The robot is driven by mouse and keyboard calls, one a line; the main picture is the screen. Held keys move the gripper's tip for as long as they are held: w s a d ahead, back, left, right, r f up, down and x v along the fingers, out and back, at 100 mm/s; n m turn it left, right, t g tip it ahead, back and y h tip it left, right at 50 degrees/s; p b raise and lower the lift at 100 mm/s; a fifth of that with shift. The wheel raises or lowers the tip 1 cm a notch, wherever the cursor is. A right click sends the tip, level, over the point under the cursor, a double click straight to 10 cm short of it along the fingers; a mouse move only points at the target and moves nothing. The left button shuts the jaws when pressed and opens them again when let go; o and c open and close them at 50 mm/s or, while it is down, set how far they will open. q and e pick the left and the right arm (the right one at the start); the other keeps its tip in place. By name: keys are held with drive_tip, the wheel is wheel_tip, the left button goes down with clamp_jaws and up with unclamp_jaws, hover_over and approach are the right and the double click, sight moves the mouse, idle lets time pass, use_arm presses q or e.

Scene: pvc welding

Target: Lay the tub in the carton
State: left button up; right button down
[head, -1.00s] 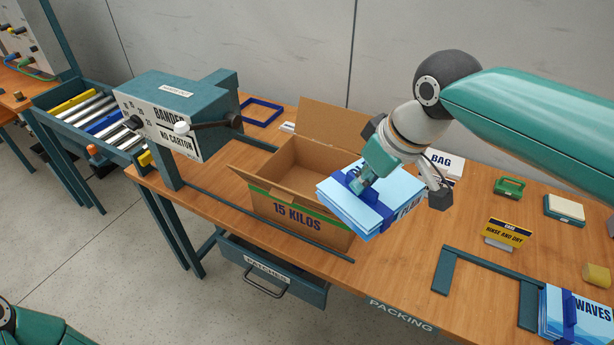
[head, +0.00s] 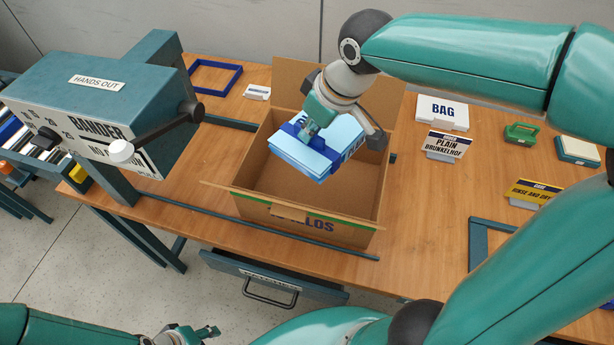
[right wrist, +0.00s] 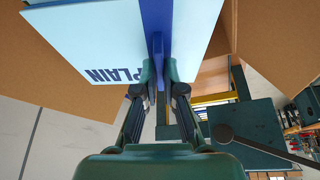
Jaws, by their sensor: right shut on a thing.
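The tub (head: 325,160) is a light blue block with a dark blue band around it. The word PLAIN shows on it in the right wrist view (right wrist: 75,45). My right gripper (head: 307,130) is shut on the band at the top of the tub. The tub hangs slightly tilted over the opening of the carton (head: 355,237); how far it is above the floor is hard to tell. The carton is brown, open and empty inside, with flaps spread. My left gripper (head: 207,331) is low at the bottom edge, far from both; its jaws are unclear.
The teal bander (head: 95,95) with its lever stands left of the carton. A rail (head: 270,230) runs along the carton's front. A BAG box (head: 442,112) and a PLAIN BRUNKELHOF sign (head: 446,145) stand to the right. A blue frame (head: 215,77) lies behind.

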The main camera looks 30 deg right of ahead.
sight(330, 156)
drive_tip(key=f, duration=0.8)
drive_tip(key=f+b, duration=0.1)
drive_tip(key=f, duration=0.7)
drive_tip(key=shift+w+a+b, duration=0.15)
drive_tip(key=shift+w+b, duration=0.05)
drive_tip(key=shift+b, duration=0.1)
drive_tip(key=c, duration=1.7)
unclamp_jaws()
drive_tip(key=shift+s, duration=0.1)
drive_tip(key=shift+c, duration=0.2)
drive_tip(key=o, duration=0.5)
drive_tip(key=shift+c, duration=0.2)
drive_tip(key=shift+r, duration=0.1)
drive_tip(key=p+v, duration=0.1)
drive_tip(key=v, duration=1.1)
